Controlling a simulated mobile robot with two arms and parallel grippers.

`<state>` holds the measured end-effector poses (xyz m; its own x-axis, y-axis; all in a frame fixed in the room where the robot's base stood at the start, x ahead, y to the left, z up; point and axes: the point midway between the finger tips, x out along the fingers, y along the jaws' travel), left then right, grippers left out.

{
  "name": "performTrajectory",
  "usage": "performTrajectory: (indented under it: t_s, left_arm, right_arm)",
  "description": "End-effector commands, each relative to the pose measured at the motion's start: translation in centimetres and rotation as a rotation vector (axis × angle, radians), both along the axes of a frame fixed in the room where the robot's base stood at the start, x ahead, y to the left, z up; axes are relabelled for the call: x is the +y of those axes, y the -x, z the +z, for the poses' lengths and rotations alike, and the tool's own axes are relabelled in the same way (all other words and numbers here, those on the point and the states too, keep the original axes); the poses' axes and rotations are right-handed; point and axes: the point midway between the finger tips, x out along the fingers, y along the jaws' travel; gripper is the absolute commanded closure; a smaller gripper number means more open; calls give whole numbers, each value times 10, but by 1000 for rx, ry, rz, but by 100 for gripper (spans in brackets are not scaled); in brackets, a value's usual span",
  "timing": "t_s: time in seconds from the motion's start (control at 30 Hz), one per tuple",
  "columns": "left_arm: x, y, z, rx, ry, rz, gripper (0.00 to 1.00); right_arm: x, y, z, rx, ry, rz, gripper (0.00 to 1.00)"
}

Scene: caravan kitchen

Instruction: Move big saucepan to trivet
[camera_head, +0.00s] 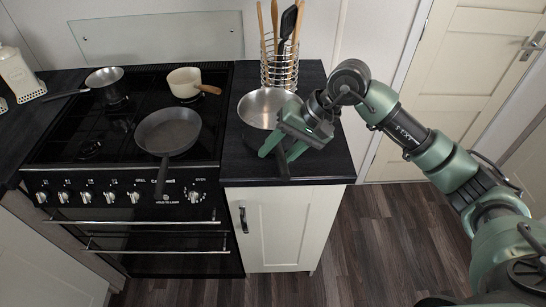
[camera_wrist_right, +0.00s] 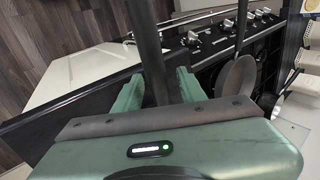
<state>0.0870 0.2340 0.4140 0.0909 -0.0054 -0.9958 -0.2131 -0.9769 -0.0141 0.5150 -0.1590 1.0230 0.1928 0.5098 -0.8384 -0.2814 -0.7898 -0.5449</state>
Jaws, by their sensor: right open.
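A wide steel saucepan (camera_head: 262,103), which looks like the big saucepan, sits on the black counter right of the stove. Its dark handle (camera_head: 283,167) points toward the counter's front edge. My right gripper (camera_head: 281,153) is open over the handle, with one finger on each side of it. In the right wrist view the handle (camera_wrist_right: 148,40) runs between the open fingers (camera_wrist_right: 158,88); I cannot tell whether they touch it. My arm hides part of the pan's right side. I cannot make out a trivet. My left gripper is not in view.
The stove (camera_head: 90,150) holds a dark frying pan (camera_head: 168,131), a small steel saucepan (camera_head: 104,77) and a cream pan (camera_head: 184,82). A wire utensil holder (camera_head: 279,68) stands close behind the big saucepan. The counter (camera_head: 325,165) is bare at its front right.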

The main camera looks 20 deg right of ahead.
Motion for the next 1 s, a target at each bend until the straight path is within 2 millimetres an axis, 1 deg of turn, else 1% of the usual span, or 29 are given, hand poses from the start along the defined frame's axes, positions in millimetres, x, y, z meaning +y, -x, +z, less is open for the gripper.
performTrajectory:
  t_s: [0.03,0.1,0.3,0.4,0.5,0.67,1.0]
  left_arm:
    - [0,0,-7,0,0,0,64]
    - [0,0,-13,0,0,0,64]
    - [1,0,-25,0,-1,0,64]
    - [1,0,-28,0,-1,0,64]
    - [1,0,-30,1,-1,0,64]
    - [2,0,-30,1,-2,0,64]
    - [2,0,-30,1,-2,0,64]
  right_arm:
    - [-7,1,6,-7,3,-1,60]
    - [-15,4,19,-8,4,-2,60]
    - [-36,12,55,-7,1,-2,60]
    - [-43,15,69,-6,2,-2,60]
    - [-48,18,78,-4,0,-1,60]
    - [-51,19,84,-1,-1,1,60]
    - [-51,19,84,-1,0,0,60]
